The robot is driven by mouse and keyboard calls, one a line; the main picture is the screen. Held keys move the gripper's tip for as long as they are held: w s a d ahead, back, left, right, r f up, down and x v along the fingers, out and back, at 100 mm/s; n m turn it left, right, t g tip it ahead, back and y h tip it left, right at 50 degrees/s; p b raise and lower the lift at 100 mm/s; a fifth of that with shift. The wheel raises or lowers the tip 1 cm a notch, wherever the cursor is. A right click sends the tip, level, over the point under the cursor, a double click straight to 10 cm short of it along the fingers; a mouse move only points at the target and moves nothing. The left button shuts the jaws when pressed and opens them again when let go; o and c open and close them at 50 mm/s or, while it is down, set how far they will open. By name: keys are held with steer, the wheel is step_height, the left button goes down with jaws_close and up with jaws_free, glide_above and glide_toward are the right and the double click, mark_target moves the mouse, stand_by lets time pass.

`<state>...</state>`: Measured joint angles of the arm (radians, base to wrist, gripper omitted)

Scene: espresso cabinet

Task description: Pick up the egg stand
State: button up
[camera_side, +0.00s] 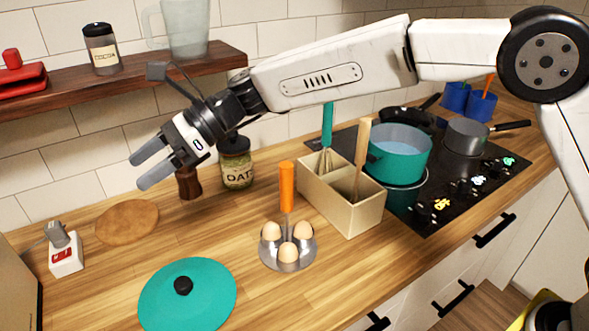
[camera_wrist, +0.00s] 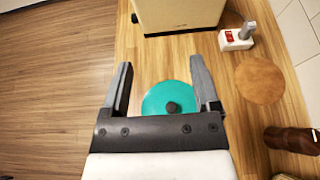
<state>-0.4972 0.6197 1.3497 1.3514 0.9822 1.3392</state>
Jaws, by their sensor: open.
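The egg stand (camera_side: 287,254) is a metal holder with an upright orange handle (camera_side: 287,187) and eggs in its cups. In the side view it stands on the wooden counter, in front of the beige utensil box. My gripper (camera_side: 139,171) is open and empty, high above the counter to the left of the stand and apart from it. In the wrist view my gripper (camera_wrist: 164,85) has its fingers spread, with the teal lid (camera_wrist: 160,99) below between them. The egg stand's handle is not in the wrist view.
The utensil box (camera_side: 345,208) holds a whisk and a wooden tool. A teal pot (camera_side: 398,158) sits on the stove behind it. The teal lid lies front left. An oats jar (camera_side: 237,165) and dark mill (camera_side: 189,184) stand behind. A shelf (camera_side: 130,72) is above.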

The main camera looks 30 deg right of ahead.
step_height(320, 180, up, 4)
steer(key=r+n+t+h, duration=0.2)
steer(key=n+t+h, duration=0.6)
steer(key=n+t, duration=0.8)
glide_above(292, 167)
steer(key=w+d, duration=0.1)
steer(key=d, duration=0.2)
steer(key=n+g, duration=0.3)
steer(key=s+f+n+g+y, duration=0.1)
steer(key=s+n+g+y, duration=0.1)
steer(key=s+n, duration=0.35)
steer(key=shift+w+a+f, duration=0.1)
steer(key=shift+w+f, duration=0.05)
steer(key=shift+f, duration=1.75)
steer(key=shift+w+a+f, duration=0.1)
steer(key=shift+w+f, duration=0.1)
steer(key=shift+f, duration=1.7)
steer(key=shift+w+a+f, duration=0.1)
steer(key=shift+w+f, duration=0.05)
steer(key=shift+f, duration=1.75)
steer(key=shift+w, duration=0.1)
